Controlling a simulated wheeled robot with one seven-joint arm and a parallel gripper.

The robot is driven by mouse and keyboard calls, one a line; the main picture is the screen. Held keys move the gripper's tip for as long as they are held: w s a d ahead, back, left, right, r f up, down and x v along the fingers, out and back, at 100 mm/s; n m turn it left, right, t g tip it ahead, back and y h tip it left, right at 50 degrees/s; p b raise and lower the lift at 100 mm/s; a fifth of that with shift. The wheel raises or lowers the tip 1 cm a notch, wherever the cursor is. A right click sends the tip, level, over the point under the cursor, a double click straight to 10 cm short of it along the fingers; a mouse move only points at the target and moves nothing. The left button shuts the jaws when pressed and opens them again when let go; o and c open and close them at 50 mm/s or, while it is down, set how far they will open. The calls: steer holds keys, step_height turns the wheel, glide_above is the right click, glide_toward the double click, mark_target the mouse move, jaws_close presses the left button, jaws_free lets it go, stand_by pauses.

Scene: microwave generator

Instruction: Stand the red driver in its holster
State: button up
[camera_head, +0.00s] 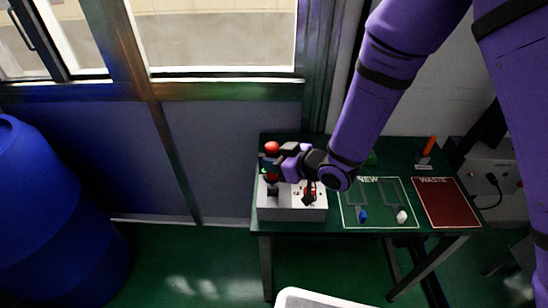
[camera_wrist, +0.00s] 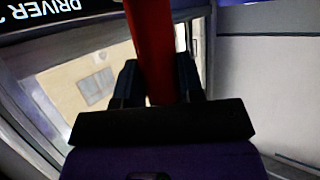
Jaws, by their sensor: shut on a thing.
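My gripper (camera_head: 277,162) is above the left part of the grey box on the green table. Its two dark fingers are shut on the red driver (camera_wrist: 153,45), seen as a red bar between them in the wrist view. In the head view the rounded red end of the driver (camera_head: 271,147) shows above the fingers, and more red shows below them. I cannot tell whether its lower end touches the box. A dark panel lettered "DRIVER" (camera_wrist: 45,12) is at the top left of the wrist view. I cannot make out the red driver's holster.
The grey box (camera_head: 290,214) carries dark and red parts on top. To its right are a "NEW" area (camera_head: 380,222) with blue and white pieces, and a red "WASTE" area (camera_head: 447,205). An orange-handled tool (camera_head: 429,146) stands at the back. A blue barrel (camera_head: 55,220) stands left.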

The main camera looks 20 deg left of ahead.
mark_target(275, 177)
steer(key=shift+d+f, duration=0.1)
stand_by(0.5)
steer(key=shift+f, duration=3.15)
steer(key=o, duration=1.1)
steer(key=v, duration=1.1)
